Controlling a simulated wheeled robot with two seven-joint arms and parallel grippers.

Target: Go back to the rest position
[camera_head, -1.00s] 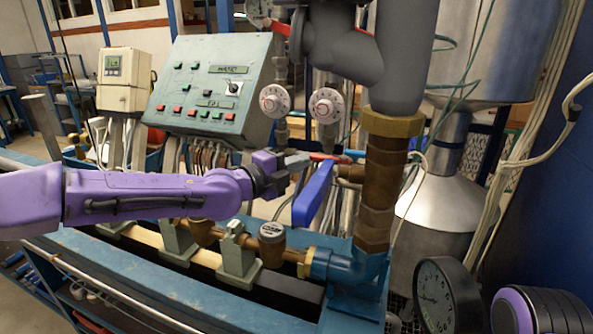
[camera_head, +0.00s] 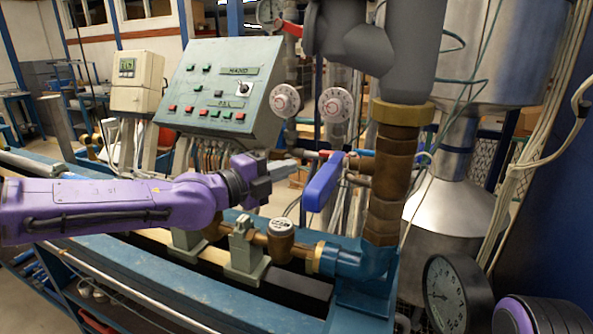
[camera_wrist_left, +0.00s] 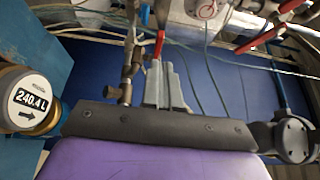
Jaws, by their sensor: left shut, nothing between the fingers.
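My left arm is purple and comes in from the left in the head view. My left gripper (camera_head: 283,168) is shut and empty, pointing right, in front of the cables below the control panel. It is a little left of the blue valve handle (camera_head: 323,182) and apart from it. In the left wrist view the closed grey fingers (camera_wrist_left: 164,85) point away from the wrist, with a small red lever behind their tips. My right gripper is not in view; only a purple and black rounded part shows at the lower right of the head view.
A green control panel (camera_head: 222,90) stands behind the arm. A thick brass and grey pipe (camera_head: 394,170) rises to the right. A round black gauge (camera_head: 455,295) is at the lower right. A brass water meter (camera_head: 281,240) sits on the blue bench; its label (camera_wrist_left: 30,101) shows in the wrist view.

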